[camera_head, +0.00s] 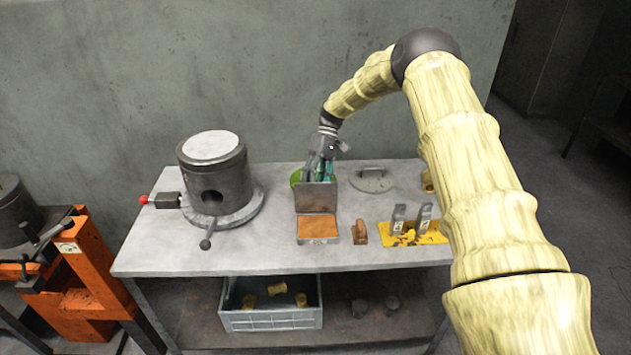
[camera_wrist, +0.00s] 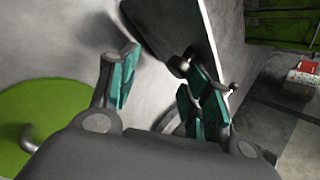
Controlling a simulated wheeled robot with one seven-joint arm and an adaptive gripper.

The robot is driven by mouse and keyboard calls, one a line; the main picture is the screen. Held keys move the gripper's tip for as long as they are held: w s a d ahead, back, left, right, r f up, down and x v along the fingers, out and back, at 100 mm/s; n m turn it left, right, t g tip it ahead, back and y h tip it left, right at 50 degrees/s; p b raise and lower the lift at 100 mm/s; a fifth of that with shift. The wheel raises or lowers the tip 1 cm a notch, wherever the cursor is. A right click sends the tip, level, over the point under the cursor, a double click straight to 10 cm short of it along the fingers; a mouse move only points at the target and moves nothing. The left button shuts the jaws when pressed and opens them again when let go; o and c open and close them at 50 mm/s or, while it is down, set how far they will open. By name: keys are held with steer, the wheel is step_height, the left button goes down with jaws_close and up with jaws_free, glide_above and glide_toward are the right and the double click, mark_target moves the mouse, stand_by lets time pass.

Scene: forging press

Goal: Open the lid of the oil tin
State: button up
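A low rectangular box (camera_head: 318,241), which looks like the oil tin, sits on the bench with an orange-brown inside or top. Its flat grey-brown lid (camera_head: 316,197) stands upright at the rear edge of the box. My gripper (camera_head: 320,178) is just behind the lid, pointing down, and the lid hides part of it. In the wrist view my gripper (camera_wrist: 165,90) has its teal-padded fingers apart, with nothing seen held between them. A dark plate (camera_wrist: 165,30), probably the lid, is close beyond the fingers. I cannot tell whether they touch.
A green disc (camera_head: 295,178) lies left of my gripper. A dark cylindrical furnace (camera_head: 213,170) stands left on the bench (camera_head: 165,250). A round handled lid (camera_head: 372,182), a brown block (camera_head: 360,233) and a yellow plate (camera_head: 430,238) with upright pieces are right. A grey crate (camera_head: 270,320) is below.

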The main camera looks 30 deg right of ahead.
steer(key=shift+d, duration=0.2)
steer(key=shift+r, duration=0.1)
steer(key=v, duration=1.2)
steer(key=shift+a, duration=0.15)
